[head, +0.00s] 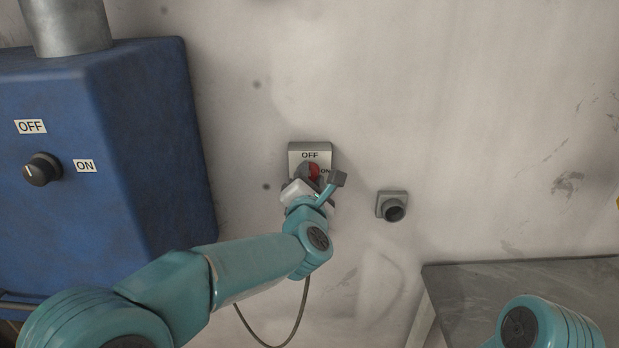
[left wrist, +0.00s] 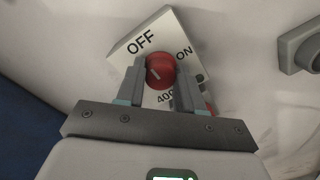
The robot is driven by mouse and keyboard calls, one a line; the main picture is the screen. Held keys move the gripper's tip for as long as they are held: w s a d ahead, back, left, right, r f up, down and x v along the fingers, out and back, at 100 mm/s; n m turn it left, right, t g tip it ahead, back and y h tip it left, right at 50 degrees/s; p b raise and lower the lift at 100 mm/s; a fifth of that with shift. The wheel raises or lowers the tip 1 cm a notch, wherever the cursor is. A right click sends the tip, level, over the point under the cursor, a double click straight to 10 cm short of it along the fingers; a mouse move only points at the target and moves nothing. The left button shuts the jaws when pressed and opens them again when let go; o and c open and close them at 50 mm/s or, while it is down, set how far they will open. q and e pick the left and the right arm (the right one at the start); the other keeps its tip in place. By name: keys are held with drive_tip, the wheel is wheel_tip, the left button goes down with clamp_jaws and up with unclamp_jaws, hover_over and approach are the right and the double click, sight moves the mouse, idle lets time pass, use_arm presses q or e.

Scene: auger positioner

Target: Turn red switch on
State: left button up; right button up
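The red switch (head: 315,171) is a round knob on a grey wall plate (head: 298,149) labelled OFF at the top and ON at the right. In the left wrist view the red knob (left wrist: 160,70) sits between the two dark fingers of my left gripper (left wrist: 160,75). One finger lies along each side, with no clear gap to the knob. A short pale mark shows on the knob's face. In the head view my left gripper (head: 310,180) covers the lower part of the plate. My right gripper is out of view.
A blue cabinet (head: 110,130) with a black knob (head: 42,169) and its own OFF and ON labels stands at the left. A grey socket (head: 393,206) is on the wall right of the switch. A grey table top (head: 500,285) is at the lower right.

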use_arm(q)
drive_tip(key=shift+m, duration=0.3)
drive_tip(key=shift+c, duration=0.2)
drive_tip(key=m, duration=0.2)
drive_tip(key=shift+m, duration=0.4)
drive_tip(key=m, duration=0.3)
drive_tip(key=shift+r+m, duration=0.1)
drive_tip(key=shift+m, duration=0.2)
drive_tip(key=m+p, duration=0.2)
drive_tip(key=m, duration=0.3)
drive_tip(key=shift+r+y, duration=0.1)
drive_tip(key=shift+y, duration=0.2)
drive_tip(key=m+p, duration=0.2)
drive_tip(key=m, duration=0.3)
drive_tip(key=shift+w, duration=0.1)
